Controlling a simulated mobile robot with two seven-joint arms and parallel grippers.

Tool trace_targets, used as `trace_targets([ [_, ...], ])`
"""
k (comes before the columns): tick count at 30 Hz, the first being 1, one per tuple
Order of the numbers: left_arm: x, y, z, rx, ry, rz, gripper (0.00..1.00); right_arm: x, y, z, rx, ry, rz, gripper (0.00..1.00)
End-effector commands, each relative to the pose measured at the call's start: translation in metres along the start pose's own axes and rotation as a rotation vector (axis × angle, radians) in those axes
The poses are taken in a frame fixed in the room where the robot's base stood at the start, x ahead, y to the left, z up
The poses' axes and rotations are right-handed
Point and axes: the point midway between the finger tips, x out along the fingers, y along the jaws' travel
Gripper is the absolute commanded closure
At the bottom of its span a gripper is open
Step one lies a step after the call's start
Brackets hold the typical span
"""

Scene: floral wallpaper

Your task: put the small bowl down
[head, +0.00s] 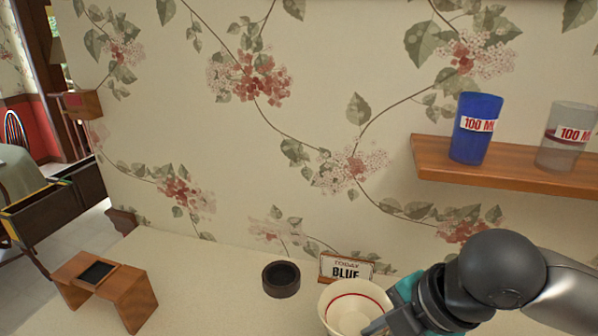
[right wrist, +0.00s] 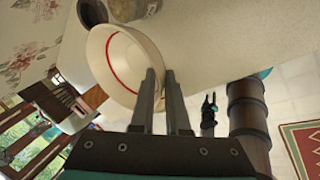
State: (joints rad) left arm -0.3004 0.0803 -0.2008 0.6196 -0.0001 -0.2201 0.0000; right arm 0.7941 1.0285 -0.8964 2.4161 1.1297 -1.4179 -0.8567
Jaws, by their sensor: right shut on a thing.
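The small bowl (head: 350,303) is cream with a red ring inside. It is at the bottom of the head view, partly hidden by my right gripper (head: 379,322). My right gripper is shut on the right side of its rim. In the right wrist view, the bowl (right wrist: 118,62) is tilted in the picture and its wall meets the fingertips (right wrist: 162,78). I cannot tell whether its base touches the pale counter (head: 215,290). My left gripper does not show in the head view.
A dark round dish (head: 281,279) and a sign reading "TODAY BLUE" (head: 345,268) stand just behind the bowl. A small wooden stand (head: 135,290) is at the left. A wall shelf (head: 505,170) holds a blue cup (head: 475,128) and a clear cup (head: 566,136). Between stand and dish, the counter is clear.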

Motion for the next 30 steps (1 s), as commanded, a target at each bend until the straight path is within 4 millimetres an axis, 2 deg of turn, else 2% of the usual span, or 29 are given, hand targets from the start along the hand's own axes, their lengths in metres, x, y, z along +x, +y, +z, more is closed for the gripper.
trace_targets([
  [14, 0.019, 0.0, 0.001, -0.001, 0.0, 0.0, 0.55, 0.024, -0.007, -0.019, 0.442, -0.203, 0.072, 1.0],
  [30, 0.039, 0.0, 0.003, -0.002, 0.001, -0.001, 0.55, 0.04, -0.022, -0.013, 1.032, -0.472, 0.164, 1.0],
])
